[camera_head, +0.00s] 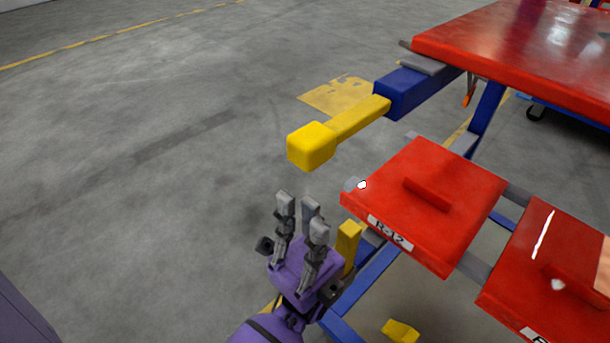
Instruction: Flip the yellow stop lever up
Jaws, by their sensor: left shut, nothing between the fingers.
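A yellow lever (350,125) with a blocky end sticks out level from a blue bar (410,92) at the upper middle. A smaller yellow piece (348,243) stands upright on the blue frame, just right of my left gripper. Another yellow piece (401,331) shows at the bottom edge. I cannot tell for certain which is the stop lever. My left gripper (305,212) is shut and empty, with its fingers pointing up the picture. It is below the long lever's end and apart from it in the picture. Its purple palm partly overlaps the smaller upright piece. My right gripper is not in view.
A red panel labelled R-12 (425,215) lies right of my gripper, with a second red panel (550,270) beyond it. A large red tabletop (520,45) fills the upper right. Blue frame bars (370,282) run beneath the panels. The grey floor at left is clear.

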